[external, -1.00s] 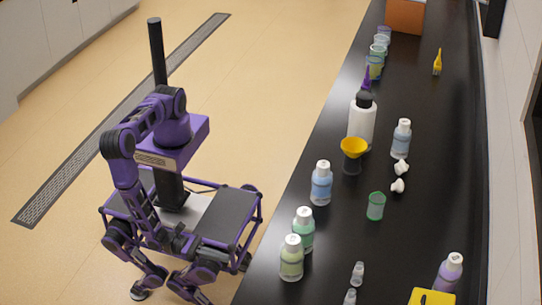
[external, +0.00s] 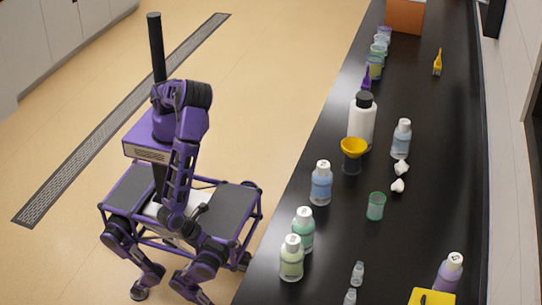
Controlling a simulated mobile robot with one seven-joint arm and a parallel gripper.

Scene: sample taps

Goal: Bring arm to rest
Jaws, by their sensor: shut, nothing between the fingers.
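My single arm hangs folded in front of my column, over my own body, on the left of the external view. Its forearm points down. My gripper (external: 202,210) is small and dark at the lower end, low over my body's top, apart from the bench. It is shut and empty. The fine detail of its fingers is too small to make out.
A black bench (external: 330,265) runs along my right side. Near its edge stand green-filled bottles (external: 291,258), a blue bottle (external: 321,183), a yellow funnel (external: 353,149) and a white bottle (external: 362,122). The floor (external: 270,75) behind me is clear.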

